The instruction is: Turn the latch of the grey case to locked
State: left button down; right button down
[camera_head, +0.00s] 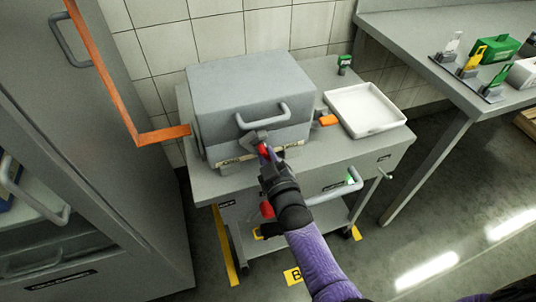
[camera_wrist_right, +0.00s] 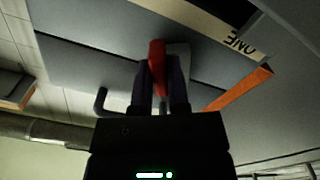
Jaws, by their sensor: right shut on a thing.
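The grey case (camera_head: 245,90) sits lid down on the grey cart, with a bar handle (camera_head: 263,117) on its front. A red latch lever (camera_head: 263,149) shows below the handle, at my right gripper's tips. My right gripper (camera_head: 266,157) reaches in from the lower right and is shut on the lever. In the right wrist view, the red latch lever (camera_wrist_right: 157,54) stands between the two dark fingers of the right gripper (camera_wrist_right: 161,80). The fingers hide part of the latch, and I cannot tell its exact setting. My left gripper is not in view.
A white tray (camera_head: 365,109) and an orange-ended thing (camera_head: 328,120) lie right of the case on the cart top (camera_head: 350,150). A small green item (camera_head: 344,64) stands behind. A tall grey cabinet with an orange strip (camera_head: 115,100) is close at left. Another table (camera_head: 450,60) stands right.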

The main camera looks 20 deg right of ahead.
jog(key=m, duration=0.3)
jog(key=shift+m+p, duration=0.3)
jog(key=shift+m, duration=1.1)
jog(key=shift+f+m, duration=0.1)
jog(key=shift+m, duration=0.2)
jog(key=c, duration=0.6)
grip_release()
jog(key=s+p, duration=0.3)
jog(key=s, duration=0.7)
